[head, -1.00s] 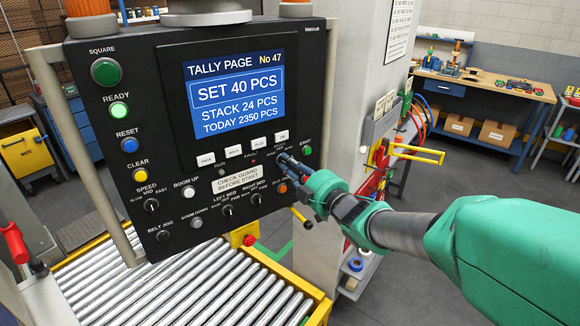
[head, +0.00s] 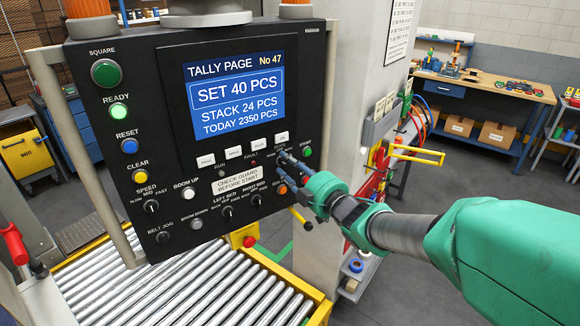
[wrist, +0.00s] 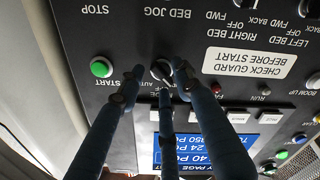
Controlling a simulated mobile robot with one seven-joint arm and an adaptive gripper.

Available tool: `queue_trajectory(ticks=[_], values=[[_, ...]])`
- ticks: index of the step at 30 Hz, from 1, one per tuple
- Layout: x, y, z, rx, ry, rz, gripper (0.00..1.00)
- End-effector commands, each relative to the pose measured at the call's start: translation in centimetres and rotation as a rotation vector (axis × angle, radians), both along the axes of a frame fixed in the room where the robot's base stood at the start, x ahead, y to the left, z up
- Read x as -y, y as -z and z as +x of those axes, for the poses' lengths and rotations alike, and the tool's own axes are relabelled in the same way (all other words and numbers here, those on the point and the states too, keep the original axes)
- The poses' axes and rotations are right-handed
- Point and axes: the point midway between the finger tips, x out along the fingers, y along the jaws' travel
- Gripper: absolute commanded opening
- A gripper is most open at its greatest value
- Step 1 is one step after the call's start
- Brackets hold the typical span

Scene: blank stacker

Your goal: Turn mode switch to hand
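The mode switch (wrist: 160,70) is a round dark knob on the black control panel, seen upside down in the wrist view. In the wrist view, the fingers (wrist: 158,78) are spread around the knob, with a gap on the left side. The right finger is very close to the knob; contact is unclear.
A green button (wrist: 101,67) lies left of the fingers in the wrist view. An orange button (head: 282,189) sits just below the gripper in the head view. Other knobs and buttons are close by. A roller conveyor (head: 190,290) runs below the panel.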

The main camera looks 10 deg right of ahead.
Motion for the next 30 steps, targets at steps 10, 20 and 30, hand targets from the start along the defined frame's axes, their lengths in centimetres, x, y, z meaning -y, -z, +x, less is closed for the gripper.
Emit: queue_trajectory(ticks=[10,20,30], values=[[1.0,-0.1,-2.0,0.001,0.001,-0.001,0.34],[3.5,0.0,-6.9,0.0,0.004,-0.001,0.34],[5.1,0.0,-10.2,-0.001,0.002,0.0,0.34]])
